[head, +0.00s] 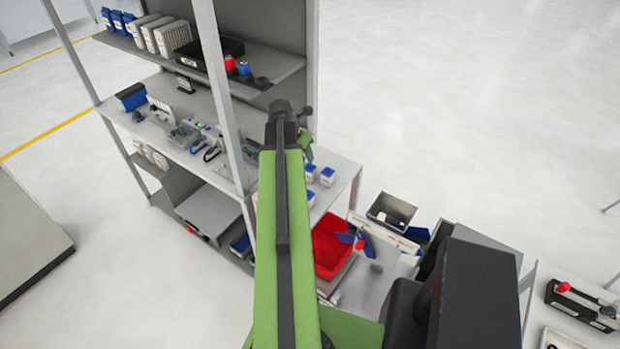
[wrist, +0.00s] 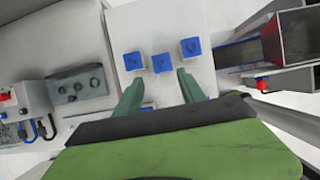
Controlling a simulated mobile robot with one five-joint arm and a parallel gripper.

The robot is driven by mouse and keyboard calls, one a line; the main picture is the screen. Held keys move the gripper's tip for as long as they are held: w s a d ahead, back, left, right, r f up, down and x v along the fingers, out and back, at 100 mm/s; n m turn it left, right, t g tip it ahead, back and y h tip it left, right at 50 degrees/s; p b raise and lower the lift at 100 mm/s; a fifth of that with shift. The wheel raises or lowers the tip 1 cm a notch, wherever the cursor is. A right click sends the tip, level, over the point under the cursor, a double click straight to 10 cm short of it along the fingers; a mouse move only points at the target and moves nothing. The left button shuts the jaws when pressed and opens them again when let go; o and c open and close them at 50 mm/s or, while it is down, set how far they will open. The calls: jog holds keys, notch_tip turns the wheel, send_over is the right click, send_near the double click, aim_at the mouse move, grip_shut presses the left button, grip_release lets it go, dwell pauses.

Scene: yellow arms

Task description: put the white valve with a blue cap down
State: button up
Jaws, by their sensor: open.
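Several white valves with blue caps stand upright on the light grey bench top. In the wrist view one valve (wrist: 162,62) is just beyond the fingertips, with another valve (wrist: 132,61) to its left and a third valve (wrist: 190,47) to its right. A further blue-capped piece (wrist: 148,106) shows between the fingers, partly hidden by my gripper's body. My gripper (wrist: 158,80) is open, its two green fingers apart and closed on nothing. In the head view the valves (head: 327,176) stand near the bench end; my gripper (head: 306,142) is mostly hidden behind my arm.
A shelf post (head: 222,100) rises left of my arm, and an upper shelf (head: 270,75) holds boxes. A red bin (head: 332,245) and a grey bin (head: 391,212) are beyond the bench end. Bare bench top surrounds the valves.

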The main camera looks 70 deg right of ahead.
aim_at(308, 165)
jog(key=b+x, duration=0.6)
jog(key=x, duration=0.2)
jog(key=shift+f, duration=0.25)
jog(key=shift+s+d+f+b, duration=0.15)
jog(key=shift+d+b, duration=0.1)
jog(key=shift+b, duration=0.05)
jog(key=b+x, duration=0.5)
jog(key=shift+s+f, duration=0.15)
jog(key=shift+s, duration=0.05)
grip_shut()
